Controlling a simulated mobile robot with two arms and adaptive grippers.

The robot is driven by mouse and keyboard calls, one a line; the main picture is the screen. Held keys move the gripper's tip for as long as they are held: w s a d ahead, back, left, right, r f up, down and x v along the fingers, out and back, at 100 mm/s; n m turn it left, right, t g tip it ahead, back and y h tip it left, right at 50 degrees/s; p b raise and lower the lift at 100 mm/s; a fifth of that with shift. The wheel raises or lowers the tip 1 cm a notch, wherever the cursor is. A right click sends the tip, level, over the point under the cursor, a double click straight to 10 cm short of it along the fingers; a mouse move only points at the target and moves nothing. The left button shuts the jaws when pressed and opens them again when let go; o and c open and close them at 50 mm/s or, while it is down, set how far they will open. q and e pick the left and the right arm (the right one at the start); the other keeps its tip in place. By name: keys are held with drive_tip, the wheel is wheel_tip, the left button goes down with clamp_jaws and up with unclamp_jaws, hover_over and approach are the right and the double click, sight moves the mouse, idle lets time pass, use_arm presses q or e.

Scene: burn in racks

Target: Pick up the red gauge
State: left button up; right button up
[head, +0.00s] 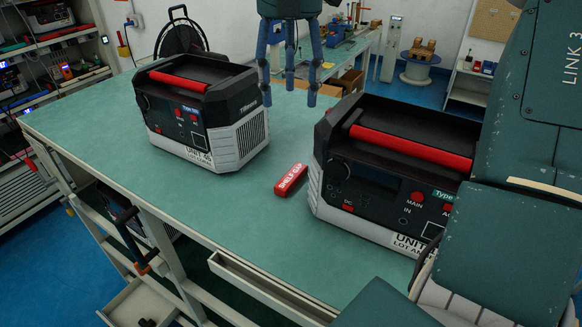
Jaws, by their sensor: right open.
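The red gauge (291,179) is a small red block with white lettering on its top. It lies on the green tabletop between two black and white power units. Its right end is close to the right unit. My right gripper (289,96) hangs at the top middle with its blue fingers spread and pointing down. It is open and empty, above and apart from the gauge, toward the back of the table. My left gripper is not in view.
The left power unit (201,112) and the right power unit (392,172) have red handles and flank the gauge. The green table (100,128) is clear at the front left. Shelves (50,50) stand at left.

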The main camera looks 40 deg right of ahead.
drive_tip(key=b, duration=0.7)
hover_over(290, 172)
wheel_tip(290, 172, down, 7)
wheel_tip(290, 172, down, 5)
drive_tip(key=shift+w+f+p, duration=0.1)
drive_tip(key=shift+f+p, duration=0.05)
drive_tip(key=shift+p, duration=0.3)
drive_tip(key=shift+d+f, duration=0.1)
drive_tip(key=shift+f, duration=0.2)
drive_tip(key=f+p, duration=0.1)
drive_tip(key=f, duration=0.1)
drive_tip(key=f+p, duration=0.1)
drive_tip(key=f, duration=0.1)
drive_tip(key=shift+s+a+f+p, duration=0.2)
drive_tip(key=shift+f+p, duration=0.2)
drive_tip(key=shift+d+f, duration=0.1)
drive_tip(key=shift+f, duration=0.3)
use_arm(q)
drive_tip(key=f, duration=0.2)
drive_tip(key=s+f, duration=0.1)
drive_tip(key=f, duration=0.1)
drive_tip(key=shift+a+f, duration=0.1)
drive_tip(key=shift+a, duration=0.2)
use_arm(e)
drive_tip(key=c, duration=1.4)
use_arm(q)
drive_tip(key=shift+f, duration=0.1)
use_arm(e)
drive_tip(key=shift+r, duration=0.1)
